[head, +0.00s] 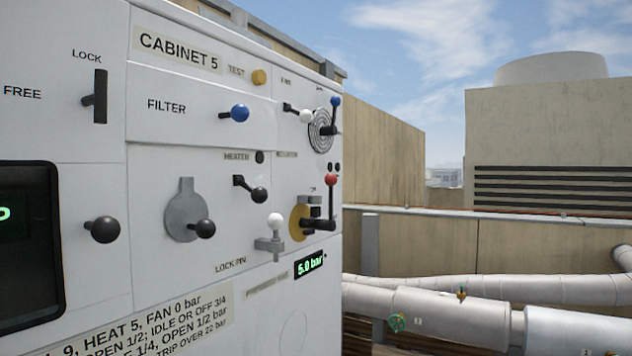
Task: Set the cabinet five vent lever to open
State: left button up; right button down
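The white cabinet (235,190) labelled "CABINET 5" fills the left half and is seen at a slant. I cannot read which lever is marked vent. A lever with a red knob (331,180) stands upright from a black pivot over a yellow disc. A lever with a blue knob (335,101) points up at a round ringed plate (320,131). A lever with a white knob (305,116) lies nearly level beside that plate. A green display (310,264) reads 5.0 bar. Neither of my grippers is in view.
Other controls crowd the face: a blue filter knob (239,113), a yellow test button (259,77), a black heater lever (258,194), a grey flap (185,212) and a white-knobbed lock pin (275,222). Pipes (450,312) run at right. The air before the cabinet looks clear.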

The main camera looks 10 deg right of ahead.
aim_at(330, 129)
jog(key=i+l, duration=0.15)
jog(key=l, duration=0.25)
jog(key=i+l, duration=0.1)
jog(key=l, duration=0.3)
jog(key=i+l, duration=0.15)
jog(key=l, duration=0.25)
jog(key=i+l+u, duration=0.1)
jog(key=l, duration=0.3)
jog(key=i+l, duration=0.15)
jog(key=l, duration=0.25)
